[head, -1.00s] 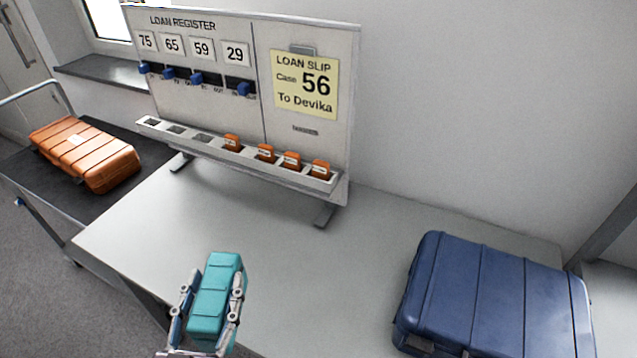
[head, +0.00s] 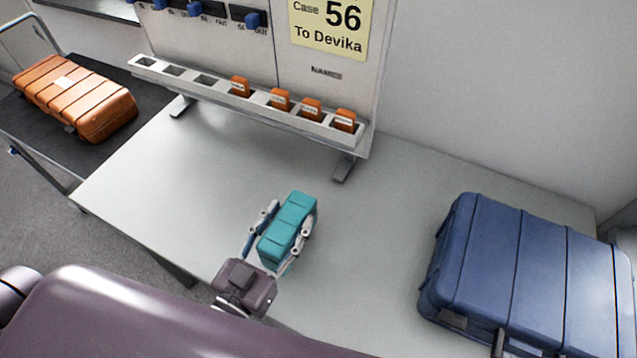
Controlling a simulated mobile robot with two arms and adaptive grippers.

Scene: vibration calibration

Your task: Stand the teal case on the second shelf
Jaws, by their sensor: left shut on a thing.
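The teal case (head: 289,226) is a small ribbed box in the head view, near the middle of the picture over the grey table. My left gripper (head: 281,235) is shut on the teal case, one finger on each long side. The case appears to be above the table; its exact height I cannot tell. My left arm comes in from the lower left. My right gripper is not in view. No second shelf shows in this view.
The grey table (head: 190,225) has free room around the case. A blue suitcase (head: 520,270) lies at the right. An orange case (head: 75,97) lies on a dark cart (head: 60,140) at the left. The loan register board (head: 320,75) stands behind, with orange tags in its tray.

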